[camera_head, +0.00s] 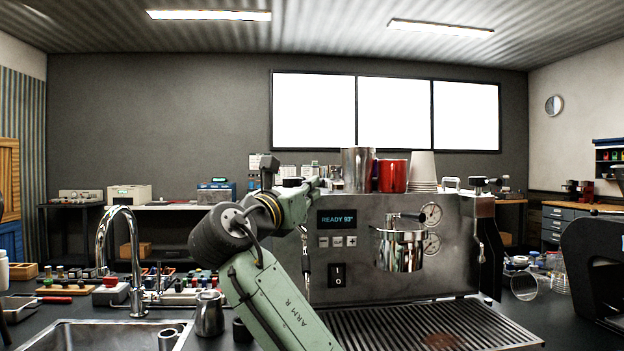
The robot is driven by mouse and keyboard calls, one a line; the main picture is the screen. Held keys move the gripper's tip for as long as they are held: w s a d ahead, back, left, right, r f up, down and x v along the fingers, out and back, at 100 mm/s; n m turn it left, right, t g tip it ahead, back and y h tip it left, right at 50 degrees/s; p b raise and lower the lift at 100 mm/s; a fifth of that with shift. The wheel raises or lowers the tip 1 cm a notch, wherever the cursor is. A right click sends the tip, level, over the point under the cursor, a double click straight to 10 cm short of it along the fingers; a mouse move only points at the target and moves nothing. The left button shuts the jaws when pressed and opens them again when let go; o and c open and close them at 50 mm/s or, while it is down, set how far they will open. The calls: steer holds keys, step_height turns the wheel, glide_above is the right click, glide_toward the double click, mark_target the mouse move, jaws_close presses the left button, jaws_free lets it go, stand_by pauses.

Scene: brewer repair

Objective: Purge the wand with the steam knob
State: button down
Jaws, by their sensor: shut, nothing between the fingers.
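The steel espresso machine (362,272) stands on the counter, its display reading "READY 93°". A thin steel tube, which looks like the steam wand (306,262), hangs at its left front, partly behind my green arm. I cannot clearly pick out the steam knob; my arm covers part of the machine's upper left. My gripper (316,184) is at the machine's top left corner, shut and empty. It is small here, and I cannot tell whether it touches anything. No steam shows at the wand.
Steel and red cups (393,176) and stacked paper cups (423,168) stand on top of the machine. A portafilter (400,250) sits at its front, above the drip tray (425,325). A steel pitcher (209,314), sink (95,335) and tall faucet (103,240) are at left.

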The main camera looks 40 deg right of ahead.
steer(key=shift+w+d+r, duration=0.1)
steer(key=shift+w+d, duration=0.2)
steer(key=shift+d, duration=0.35)
steer(key=shift+d+p, duration=0.45)
steer(key=shift+d, duration=0.55)
